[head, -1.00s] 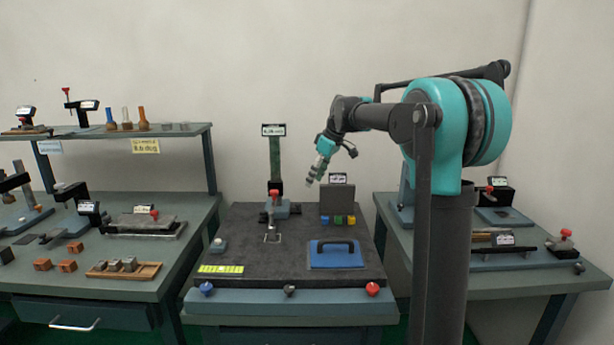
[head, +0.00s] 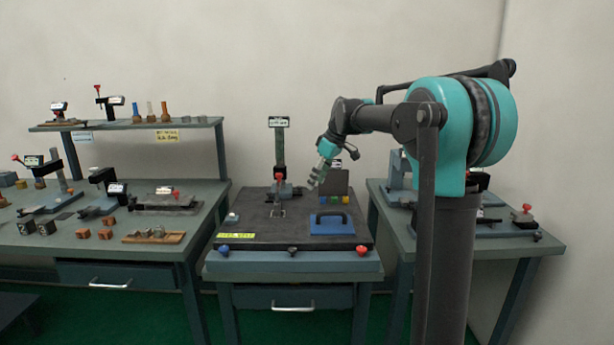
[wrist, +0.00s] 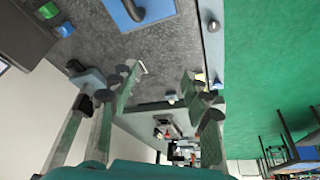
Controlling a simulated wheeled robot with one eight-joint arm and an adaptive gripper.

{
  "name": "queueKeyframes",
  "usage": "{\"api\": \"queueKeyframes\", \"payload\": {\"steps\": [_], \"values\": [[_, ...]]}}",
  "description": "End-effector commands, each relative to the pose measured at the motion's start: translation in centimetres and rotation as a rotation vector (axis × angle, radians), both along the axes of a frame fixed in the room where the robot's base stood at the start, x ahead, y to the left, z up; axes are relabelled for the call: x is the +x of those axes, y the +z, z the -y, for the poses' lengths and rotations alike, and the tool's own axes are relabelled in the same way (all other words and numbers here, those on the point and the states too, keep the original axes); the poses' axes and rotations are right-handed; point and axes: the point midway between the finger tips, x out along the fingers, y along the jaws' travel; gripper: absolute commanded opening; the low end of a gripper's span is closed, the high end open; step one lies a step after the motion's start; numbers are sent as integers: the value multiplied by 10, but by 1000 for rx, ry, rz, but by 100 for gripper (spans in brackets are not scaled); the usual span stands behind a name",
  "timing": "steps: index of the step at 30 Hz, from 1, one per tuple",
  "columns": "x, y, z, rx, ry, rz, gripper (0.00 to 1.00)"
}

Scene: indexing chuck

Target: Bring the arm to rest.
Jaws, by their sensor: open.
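Beyond the fingers lie the speckled bench top and a stretch of green floor. The gripper touches nothing that I can see.
The middle bench carries a blue plate with a dark handle (head: 331,223), a post with a display (head: 279,150) and a grey block (head: 334,182). Side benches stand left (head: 60,237) and right (head: 520,248). Green floor (head: 130,325) lies in front.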

Motion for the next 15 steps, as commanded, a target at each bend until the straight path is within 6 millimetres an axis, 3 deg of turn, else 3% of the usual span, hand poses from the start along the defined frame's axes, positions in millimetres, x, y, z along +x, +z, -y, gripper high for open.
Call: {"api": "queueKeyframes", "payload": {"steps": [8,15], "values": [[-25,-22,19,-9,-97,-10,48],[-65,-56,44,-19,-238,-25,48]]}}
